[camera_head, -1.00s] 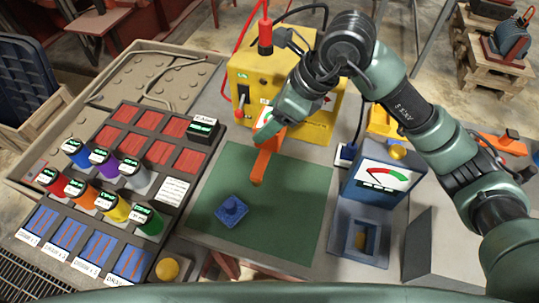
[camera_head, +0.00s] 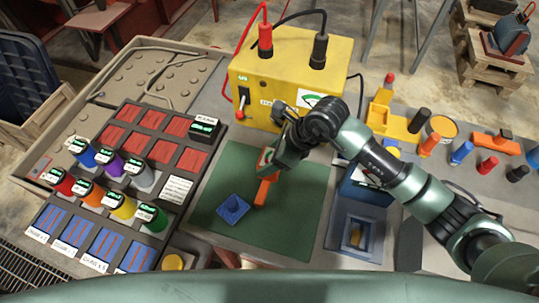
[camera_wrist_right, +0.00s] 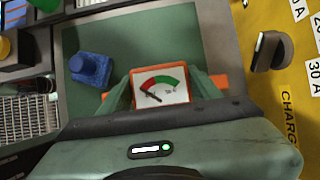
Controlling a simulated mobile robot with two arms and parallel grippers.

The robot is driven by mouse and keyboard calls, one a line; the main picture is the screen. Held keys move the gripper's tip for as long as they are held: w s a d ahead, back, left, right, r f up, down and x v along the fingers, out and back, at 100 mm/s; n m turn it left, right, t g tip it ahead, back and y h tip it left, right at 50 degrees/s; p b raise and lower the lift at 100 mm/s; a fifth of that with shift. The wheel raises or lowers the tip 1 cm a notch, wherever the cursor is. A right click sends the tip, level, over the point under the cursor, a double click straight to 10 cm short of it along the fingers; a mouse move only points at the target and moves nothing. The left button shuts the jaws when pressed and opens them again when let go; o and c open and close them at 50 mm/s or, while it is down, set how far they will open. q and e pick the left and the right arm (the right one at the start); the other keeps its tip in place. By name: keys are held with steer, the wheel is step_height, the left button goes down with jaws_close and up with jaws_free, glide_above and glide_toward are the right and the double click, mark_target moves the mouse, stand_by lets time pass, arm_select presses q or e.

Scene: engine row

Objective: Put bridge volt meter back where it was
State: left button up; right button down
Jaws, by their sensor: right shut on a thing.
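My right gripper (camera_head: 272,162) is shut on an orange meter (camera_head: 265,191), which I take for the bridge volt meter. In the right wrist view the meter's white dial (camera_wrist_right: 160,88) with red and green arcs sits between my fingers, and orange shows at both sides. The meter is over the green mat (camera_head: 300,215), right of the blue block (camera_head: 233,208). I cannot tell whether it touches the mat. My left gripper is not in view.
A yellow charger box (camera_head: 290,75) with red and black plugs stands behind the mat. A rack of coloured cylinders (camera_head: 123,207) is at left. A blue stand (camera_head: 355,230) is at right, partly behind my arm. The mat's near right part is clear.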

steer(key=shift+c, duration=1.6)
jaws_free()
steer(key=shift+r, duration=0.1)
steer(key=shift+d+r, duration=0.2)
steer(key=shift+r, duration=0.05)
steer(key=b+v, duration=0.2)
steer(key=v, duration=0.9)
steer(key=shift+r+b, duration=0.15)
steer(key=shift+b, duration=0.2)
steer(key=shift+s, duration=0.2)
